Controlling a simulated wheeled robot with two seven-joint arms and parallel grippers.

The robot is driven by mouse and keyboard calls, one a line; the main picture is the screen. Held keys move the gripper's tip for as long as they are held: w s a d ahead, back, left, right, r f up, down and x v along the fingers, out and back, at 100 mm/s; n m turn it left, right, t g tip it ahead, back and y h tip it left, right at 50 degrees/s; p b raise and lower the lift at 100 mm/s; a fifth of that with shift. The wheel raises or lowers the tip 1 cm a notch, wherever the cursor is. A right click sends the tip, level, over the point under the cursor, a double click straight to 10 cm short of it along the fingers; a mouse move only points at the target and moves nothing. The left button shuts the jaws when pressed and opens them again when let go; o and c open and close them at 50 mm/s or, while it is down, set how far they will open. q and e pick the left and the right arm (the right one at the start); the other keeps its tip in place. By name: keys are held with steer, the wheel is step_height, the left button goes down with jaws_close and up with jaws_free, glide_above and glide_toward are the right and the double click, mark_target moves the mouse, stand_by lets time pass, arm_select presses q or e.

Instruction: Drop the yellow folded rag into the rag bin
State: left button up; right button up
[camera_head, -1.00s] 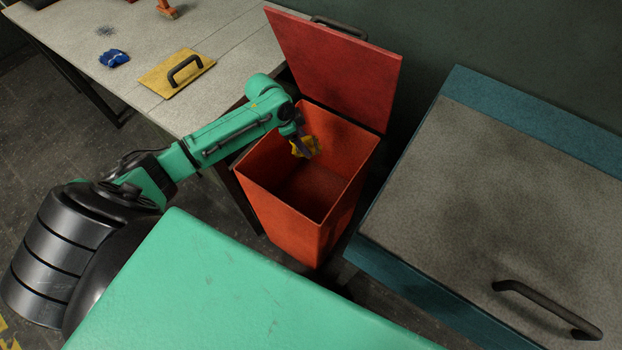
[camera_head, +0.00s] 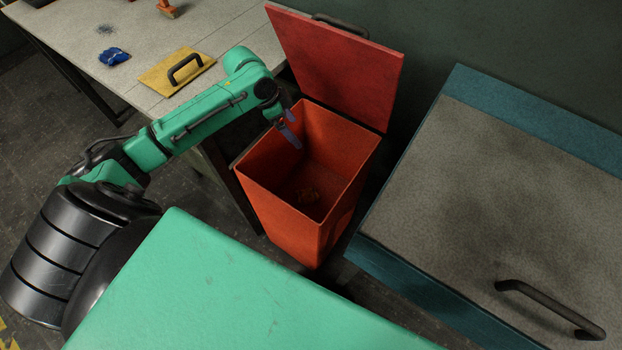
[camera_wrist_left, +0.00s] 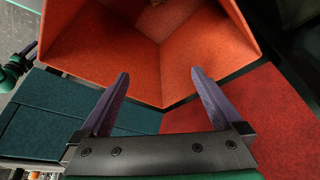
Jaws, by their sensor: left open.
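The rag bin (camera_head: 262,200) is a tall orange-red box, open at the top. Its red lid (camera_head: 335,70) stands raised at the back. The yellow folded rag (camera_head: 308,195) lies at the bottom of the bin, dim in the shadow. My left gripper (camera_head: 289,131) is open and empty, above the bin's left back rim. In the left wrist view its two purple fingers (camera_wrist_left: 160,74) are spread with nothing between them, over the bin's wall (camera_wrist_left: 105,50).
A grey table (camera_head: 225,55) at the back left holds a yellow board with a black handle (camera_head: 177,72), a blue cloth-like item (camera_head: 114,57) and a brush-like item (camera_head: 167,9). A teal cabinet with a grey top (camera_head: 500,190) stands close right of the bin.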

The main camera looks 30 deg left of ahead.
arm_select(q)
steer(key=v, duration=0.7)
